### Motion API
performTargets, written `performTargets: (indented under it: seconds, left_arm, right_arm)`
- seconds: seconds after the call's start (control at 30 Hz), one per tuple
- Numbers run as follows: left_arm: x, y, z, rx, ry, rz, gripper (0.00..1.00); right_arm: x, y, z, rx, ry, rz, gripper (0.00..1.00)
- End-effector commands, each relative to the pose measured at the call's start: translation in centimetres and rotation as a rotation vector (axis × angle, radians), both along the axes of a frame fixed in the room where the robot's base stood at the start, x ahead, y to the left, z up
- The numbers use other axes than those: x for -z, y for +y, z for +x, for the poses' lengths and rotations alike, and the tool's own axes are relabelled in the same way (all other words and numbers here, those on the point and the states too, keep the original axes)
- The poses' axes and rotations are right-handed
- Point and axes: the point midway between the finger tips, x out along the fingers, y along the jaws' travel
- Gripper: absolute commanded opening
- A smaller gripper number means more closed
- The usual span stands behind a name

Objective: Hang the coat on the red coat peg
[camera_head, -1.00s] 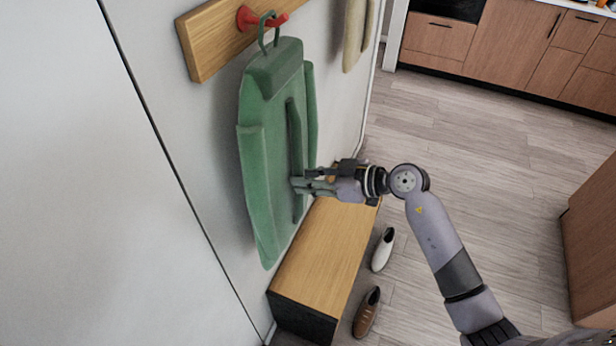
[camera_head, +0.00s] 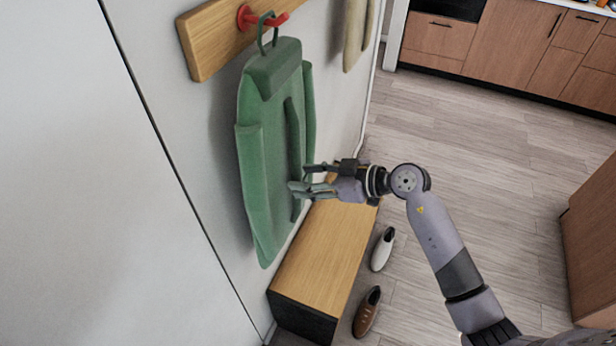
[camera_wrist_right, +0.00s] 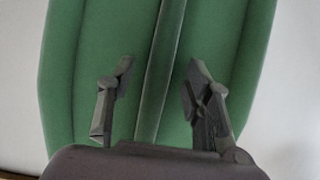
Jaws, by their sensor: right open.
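The green coat (camera_head: 268,150) hangs by its loop from the red coat peg (camera_head: 246,17) on the wooden wall board. Its body hangs down along the white wall, above the bench's left side. My right gripper (camera_head: 304,179) is open in front of the coat's lower right part. In the right wrist view the two fingers (camera_wrist_right: 158,95) are spread with a dark vertical strip of the coat (camera_wrist_right: 90,60) showing behind the gap between them. I cannot tell whether a fingertip touches the cloth. My left gripper is not in view.
A wooden bench (camera_head: 322,250) stands under the coat. A white shoe (camera_head: 383,249) and a brown shoe (camera_head: 367,312) lie on the floor beside it. A beige item (camera_head: 356,35) hangs farther along the wall. Wooden cabinets (camera_head: 505,45) stand at the back; the floor between is clear.

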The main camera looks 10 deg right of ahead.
Motion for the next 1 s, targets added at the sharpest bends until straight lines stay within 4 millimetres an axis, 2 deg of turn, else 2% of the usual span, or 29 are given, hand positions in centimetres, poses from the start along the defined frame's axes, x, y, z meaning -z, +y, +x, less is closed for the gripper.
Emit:
performTargets:
  seconds: [0.17, 0.4, 0.6, 0.87, 1.0]
  left_arm:
    - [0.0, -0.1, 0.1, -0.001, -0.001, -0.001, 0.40]
    - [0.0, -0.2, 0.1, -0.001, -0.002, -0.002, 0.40]
    - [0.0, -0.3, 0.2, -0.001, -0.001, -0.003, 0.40]
    - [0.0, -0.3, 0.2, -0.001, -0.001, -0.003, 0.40]
    - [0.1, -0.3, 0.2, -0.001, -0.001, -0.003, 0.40]
  right_arm:
    - [-0.8, -1.8, -1.1, 0.001, -0.002, -0.004, 0.46]
    - [-2.8, -5.7, -3.8, 0.002, -0.001, -0.003, 0.46]
    - [-4.1, -8.2, -5.4, 0.002, -0.002, -0.001, 0.46]
    - [-4.7, -9.1, -6.1, 0.001, -0.002, 0.001, 0.46]
    - [-4.0, -8.9, -5.8, -0.001, -0.011, 0.031, 0.46]
